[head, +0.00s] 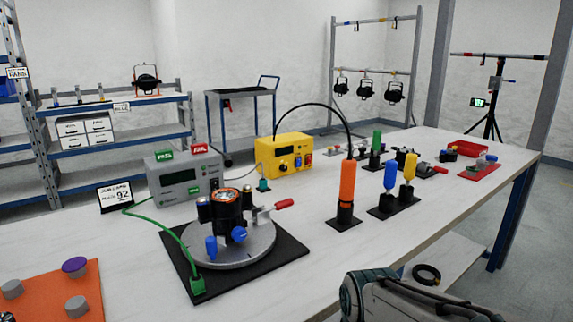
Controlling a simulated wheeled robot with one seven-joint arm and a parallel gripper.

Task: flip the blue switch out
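A yellow box (277,156) stands on the white workbench (130,258) near its far edge. A small blue patch that looks like a switch (298,162) is on its front, beside an orange-red one (308,159). Its position, in or out, is too small to tell. Other blue parts are a lever-like handle (211,247) and a knob (238,233) on the round fixture, and a blue-topped upright piece (390,175). A part of my arm shows at the bottom right, well apart from these. The fingers of my gripper are not visible.
A round grey fixture with a black can (230,208) stands on a black mat (285,252). A green-grey meter (185,178) is behind it, with a green cable. An orange-handled upright tool (347,185) stands right of centre. The near bench edge between fixture and tool is clear.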

